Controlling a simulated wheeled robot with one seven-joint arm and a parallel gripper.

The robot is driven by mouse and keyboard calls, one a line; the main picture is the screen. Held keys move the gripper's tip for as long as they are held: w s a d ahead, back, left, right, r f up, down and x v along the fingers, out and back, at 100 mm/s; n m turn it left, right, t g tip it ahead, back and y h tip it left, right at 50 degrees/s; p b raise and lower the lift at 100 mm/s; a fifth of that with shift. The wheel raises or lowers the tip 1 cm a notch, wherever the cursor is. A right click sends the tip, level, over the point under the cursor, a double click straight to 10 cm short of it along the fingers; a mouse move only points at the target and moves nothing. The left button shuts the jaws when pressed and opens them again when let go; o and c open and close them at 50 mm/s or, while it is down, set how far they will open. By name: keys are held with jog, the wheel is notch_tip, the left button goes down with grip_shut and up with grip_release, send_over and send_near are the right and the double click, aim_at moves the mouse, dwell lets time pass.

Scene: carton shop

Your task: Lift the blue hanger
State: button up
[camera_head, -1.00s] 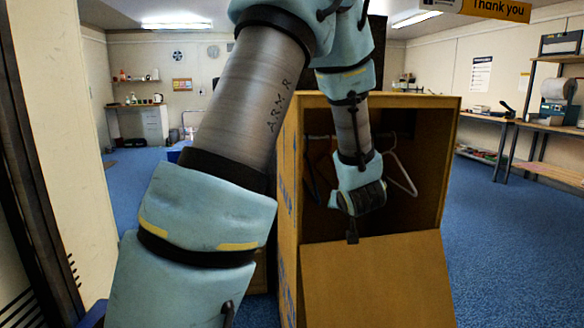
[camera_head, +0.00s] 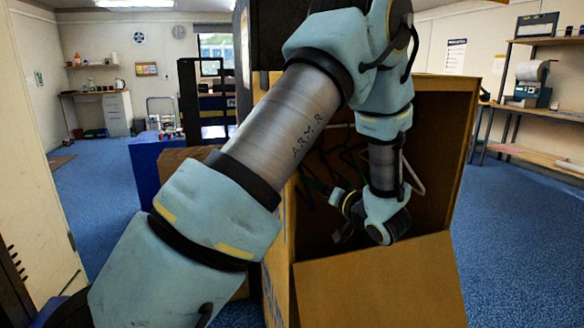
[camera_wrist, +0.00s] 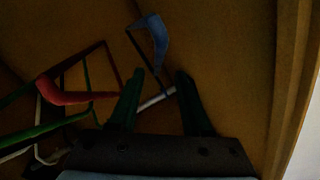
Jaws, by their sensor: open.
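The blue hanger (camera_wrist: 156,36) shows in the wrist view just beyond my fingertips, at the top centre. Its blue end is clear, and thin dark parts run down from it towards my fingers. My gripper (camera_wrist: 158,74) is open, with its two dark green fingers apart. A pale bar (camera_wrist: 157,99) crosses the gap between them; I cannot tell which hanger it belongs to, or whether it touches a finger. In the head view my gripper (camera_head: 342,214) is inside the open carton (camera_head: 460,150), turned to the left. I cannot pick out the blue hanger there.
A red hanger (camera_wrist: 75,92) and a green hanger (camera_wrist: 45,129) lie left of my fingers in the wrist view. A white hanger (camera_head: 415,180) stands right of my wrist in the head view. The carton's front flap (camera_head: 380,285) hangs below the opening. Blue floor is clear at the right.

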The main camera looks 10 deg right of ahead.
jog(key=shift+d+p+x, duration=0.1)
jog(key=shift+p+x, duration=0.35)
jog(key=shift+x, duration=1)
jog(key=shift+d+p+x, duration=0.15)
jog(key=shift+p+x, duration=0.3)
jog(key=shift+x, duration=0.95)
jog(key=shift+w+r, duration=0.1)
jog(key=shift+w, duration=0.05)
grip_shut()
